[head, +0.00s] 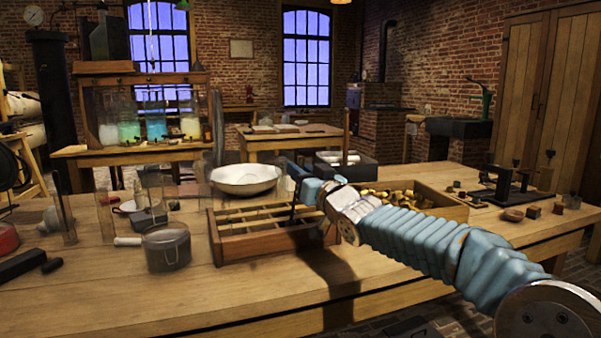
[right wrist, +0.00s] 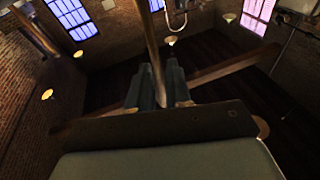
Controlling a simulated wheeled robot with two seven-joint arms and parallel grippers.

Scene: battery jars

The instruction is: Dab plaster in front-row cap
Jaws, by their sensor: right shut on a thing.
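A wooden compartment tray (head: 285,242) sits on the near table, with brass-coloured strips across its cells. Single caps in its front row are too small to make out. A wide white bowl (head: 247,178) stands behind the tray; its contents are unclear. My right gripper (head: 303,187) hovers over the tray's right end, pointing left. In the right wrist view, the same gripper (right wrist: 158,88) is shut on a thin wooden stick (right wrist: 153,40) that runs up between its fingers. The stick's working end is not clear. My left gripper is out of view.
A grey pot (head: 167,248) with a pale handle stands left of the tray. A crate of brass pieces (head: 455,212) lies behind my right arm. A dark box (head: 360,172) stands behind.

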